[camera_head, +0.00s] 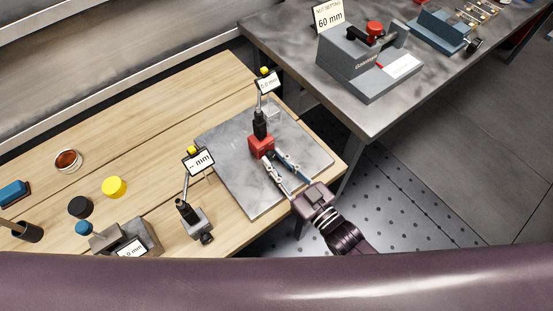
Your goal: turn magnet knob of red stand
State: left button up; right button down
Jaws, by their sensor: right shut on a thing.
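The red stand (261,146) sits on a grey metal plate (226,140) on the wooden bench. A dark post rises from its red base to a gauge with a small display and a yellow top (266,82). My right gripper (271,161) reaches in from the lower right. Its fingers are shut at the front of the red base. The magnet knob is hidden between the fingertips, so its position cannot be told. My left gripper is not in view.
A grey stand (197,221) with its own gauge stands left of the plate. Yellow (114,187) and black (80,207) round pieces, a copper-coloured coil (68,160) and a block with a display (130,245) lie further left. A second table holds a grey machine (362,62).

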jog(key=shift+m, duration=0.8)
jog(key=c, duration=1.7)
grip_release()
jog(key=v, duration=1.2)
